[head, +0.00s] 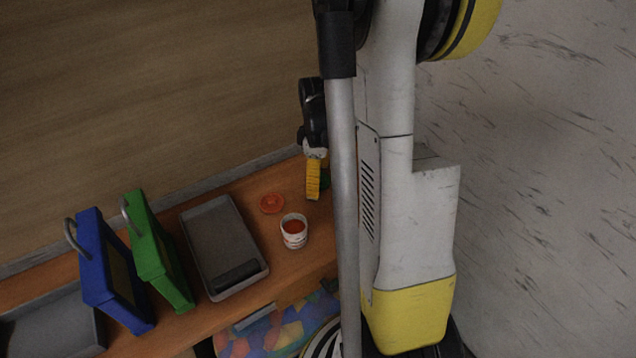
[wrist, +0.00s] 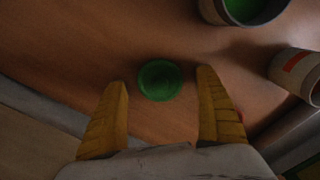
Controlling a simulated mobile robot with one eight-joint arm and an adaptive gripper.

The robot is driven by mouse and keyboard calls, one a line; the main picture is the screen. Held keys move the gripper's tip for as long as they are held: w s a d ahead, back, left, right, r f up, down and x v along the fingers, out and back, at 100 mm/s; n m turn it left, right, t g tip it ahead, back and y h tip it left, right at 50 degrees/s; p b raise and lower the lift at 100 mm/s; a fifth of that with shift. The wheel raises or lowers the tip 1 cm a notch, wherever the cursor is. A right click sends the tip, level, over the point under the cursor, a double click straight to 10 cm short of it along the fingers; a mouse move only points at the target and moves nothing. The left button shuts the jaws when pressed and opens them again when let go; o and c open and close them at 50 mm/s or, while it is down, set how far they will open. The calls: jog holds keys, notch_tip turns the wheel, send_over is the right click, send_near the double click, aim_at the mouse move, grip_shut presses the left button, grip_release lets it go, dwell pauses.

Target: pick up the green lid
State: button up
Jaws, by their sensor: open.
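The green lid (wrist: 159,80) lies flat on the wooden table in the wrist view, just beyond and between my fingertips. My gripper (wrist: 164,88) is open, with one yellow finger to each side of the lid and nothing held. In the head view my gripper (head: 313,195) points down at the table's right part. Only a sliver of the green lid (head: 325,182) shows there, beside the yellow finger; the rest is hidden behind my gripper and arm.
A red lid (head: 271,203) and a white cup with red contents (head: 294,232) stand left of my gripper. A grey tray (head: 222,245), a green frame (head: 157,250) and a blue frame (head: 112,270) are farther left. A cup with green contents (wrist: 243,10) is near the lid.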

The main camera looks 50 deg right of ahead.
jog(key=shift+r, duration=0.1)
jog(key=c, duration=0.8)
jog(key=shift+c, duration=0.2)
